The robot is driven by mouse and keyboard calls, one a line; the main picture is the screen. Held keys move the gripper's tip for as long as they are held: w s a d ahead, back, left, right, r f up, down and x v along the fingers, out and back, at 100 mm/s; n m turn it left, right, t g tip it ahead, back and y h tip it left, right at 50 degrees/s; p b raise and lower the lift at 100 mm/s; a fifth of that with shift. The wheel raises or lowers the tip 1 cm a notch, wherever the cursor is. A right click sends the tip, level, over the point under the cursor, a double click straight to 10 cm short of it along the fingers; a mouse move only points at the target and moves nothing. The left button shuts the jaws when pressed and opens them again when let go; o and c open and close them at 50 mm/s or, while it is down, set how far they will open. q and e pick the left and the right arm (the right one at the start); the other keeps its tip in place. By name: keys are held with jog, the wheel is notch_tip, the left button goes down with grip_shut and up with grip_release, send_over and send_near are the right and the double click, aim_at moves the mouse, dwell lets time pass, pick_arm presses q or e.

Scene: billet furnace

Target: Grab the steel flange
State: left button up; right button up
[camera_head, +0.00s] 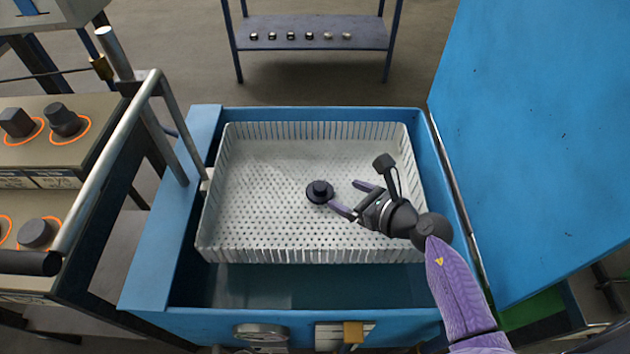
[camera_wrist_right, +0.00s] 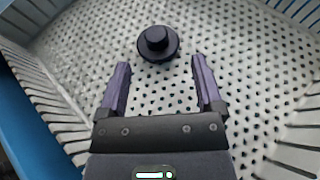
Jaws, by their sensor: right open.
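The steel flange (camera_head: 319,191) is a dark round disc with a raised hub. It sits on the perforated floor of the white basket (camera_head: 270,239), near its middle. My right gripper (camera_head: 350,199) is inside the basket, just right of the flange, with purple fingers pointing at it. In the right wrist view the flange (camera_wrist_right: 157,43) lies ahead of the fingertips, centred between their lines and apart from them. The right gripper (camera_wrist_right: 157,64) is open and empty. My left gripper is not in either view.
The basket stands in a blue tank (camera_head: 160,268) with a raised blue lid (camera_head: 545,130) on the right. A metal rail (camera_head: 105,170) and a bench with dark parts (camera_head: 63,120) are at the left. A blue shelf (camera_head: 315,33) holding several small parts stands behind.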

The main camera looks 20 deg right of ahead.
aim_at(323, 188)
jog(key=b+x, duration=0.1)
jog(key=x, duration=0.3)
jog(key=b+x, duration=0.1)
jog(key=x, duration=0.1)
jog(key=shift+s+a+f+b, duration=0.2)
jog(key=shift+s+f+b, duration=0.05)
jog(key=shift+f+b, duration=0.15)
jog(key=shift+w+a, duration=0.15)
jog(key=shift+w, duration=0.15)
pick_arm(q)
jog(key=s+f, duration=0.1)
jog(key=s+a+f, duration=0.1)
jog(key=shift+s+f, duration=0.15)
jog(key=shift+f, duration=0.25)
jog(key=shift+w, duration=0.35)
pick_arm(e)
grip_shut()
jog(key=shift+r, duration=0.1)
